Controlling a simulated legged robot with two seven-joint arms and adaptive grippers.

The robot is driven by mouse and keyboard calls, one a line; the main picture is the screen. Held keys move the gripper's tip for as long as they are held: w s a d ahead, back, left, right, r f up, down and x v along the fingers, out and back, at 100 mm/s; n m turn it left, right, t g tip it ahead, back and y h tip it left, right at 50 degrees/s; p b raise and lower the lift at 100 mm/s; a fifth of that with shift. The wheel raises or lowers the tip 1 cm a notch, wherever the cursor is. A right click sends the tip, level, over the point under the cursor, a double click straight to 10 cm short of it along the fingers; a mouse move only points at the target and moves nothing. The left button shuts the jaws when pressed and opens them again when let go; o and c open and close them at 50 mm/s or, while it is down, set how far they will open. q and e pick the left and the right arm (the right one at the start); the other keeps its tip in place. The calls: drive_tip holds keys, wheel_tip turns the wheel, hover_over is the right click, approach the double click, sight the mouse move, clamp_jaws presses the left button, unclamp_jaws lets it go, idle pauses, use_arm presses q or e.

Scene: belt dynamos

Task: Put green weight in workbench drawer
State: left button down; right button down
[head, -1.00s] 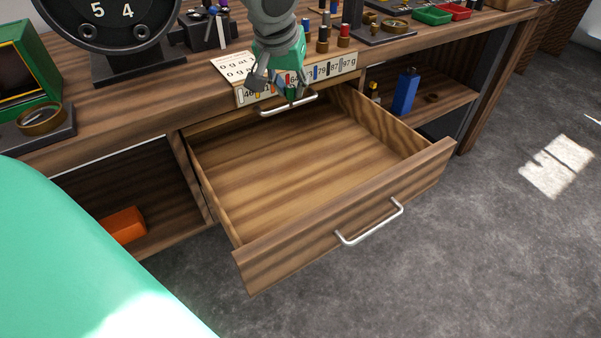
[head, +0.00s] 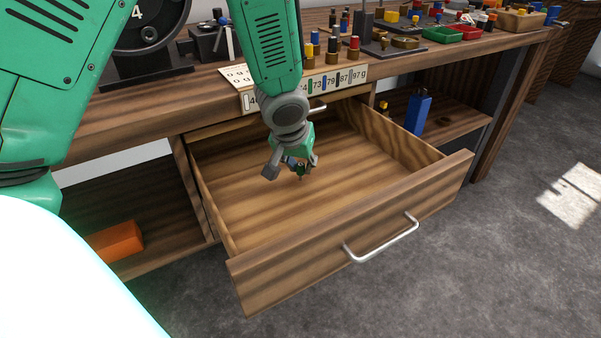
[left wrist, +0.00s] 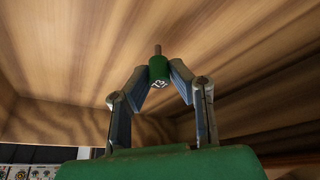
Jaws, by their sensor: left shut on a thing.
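The green weight (left wrist: 158,70) is a small cylinder with a thin stem and a white number on its side. My left gripper (left wrist: 159,78) is shut on it in the left wrist view, with one finger on each side. In the head view the left gripper (head: 293,170) hangs over the open workbench drawer (head: 408,205), and the green weight (head: 300,170) shows small at its fingertips. The drawer is pulled out and its floor is bare. I cannot tell the exact height of the weight above the floor. My right gripper is not in view.
The bench top (head: 150,118) holds several coloured weights, a green tray (head: 444,34) and a red tray (head: 473,32) at the back. A blue bottle (head: 417,114) stands on the right shelf. An orange block (head: 117,241) lies on the left shelf.

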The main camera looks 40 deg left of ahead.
use_arm(q)
drive_tip(key=shift+f, duration=0.65)
drive_tip(key=shift+a, duration=0.4)
drive_tip(key=c, duration=1.4)
unclamp_jaws()
drive_tip(key=shift+c, duration=0.2)
drive_tip(key=shift+d, duration=0.2)
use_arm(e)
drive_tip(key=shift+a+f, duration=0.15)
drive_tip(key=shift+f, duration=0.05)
use_arm(q)
drive_tip(key=shift+r, duration=0.1)
